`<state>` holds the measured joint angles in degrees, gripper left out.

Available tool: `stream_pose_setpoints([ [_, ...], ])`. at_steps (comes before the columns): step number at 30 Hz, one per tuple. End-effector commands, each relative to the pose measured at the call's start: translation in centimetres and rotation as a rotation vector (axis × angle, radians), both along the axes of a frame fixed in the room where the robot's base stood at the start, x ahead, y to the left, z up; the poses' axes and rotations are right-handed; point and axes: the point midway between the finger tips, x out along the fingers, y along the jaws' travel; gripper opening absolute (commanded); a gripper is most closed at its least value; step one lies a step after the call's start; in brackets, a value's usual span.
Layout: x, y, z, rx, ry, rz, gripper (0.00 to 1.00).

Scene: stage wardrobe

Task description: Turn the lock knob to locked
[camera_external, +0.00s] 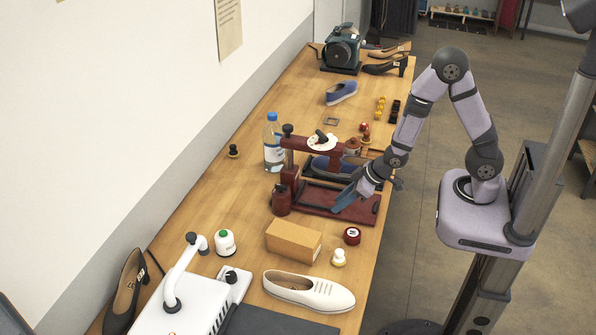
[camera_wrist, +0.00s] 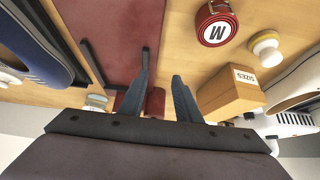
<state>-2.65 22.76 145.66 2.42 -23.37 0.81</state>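The dark red press-like fixture (camera_external: 345,205) stands mid-bench. On its upper arm is a white round dial (camera_external: 322,142) with a black knob (camera_external: 321,135) across it; the lock knob may be this one, but its markings are too small to read. A navy shoe (camera_external: 330,167) sits under that arm and shows at the left of the wrist view (camera_wrist: 35,45). My gripper (camera_external: 342,200) is low over the fixture's base plate, below and right of the dial. In the wrist view my gripper (camera_wrist: 162,85) has its blue fingers apart with nothing between them. The dial is not seen there.
A cardboard box (camera_external: 294,240), a red tape roll (camera_external: 352,236) and a white knob-like piece (camera_external: 339,257) lie near the fixture's front. A water bottle (camera_external: 273,145) stands behind it on the left. The fixture's upper arm overhangs its base.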

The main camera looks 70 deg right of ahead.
Motion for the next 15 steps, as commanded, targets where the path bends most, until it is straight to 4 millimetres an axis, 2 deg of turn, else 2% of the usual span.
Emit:
stream_pose_setpoints([
  [7,3.6,0.3,0.5,-0.006,-0.257,-0.003,0.3],
  [15,4.9,0.4,2.1,-0.014,-0.482,-0.001,0.3],
])
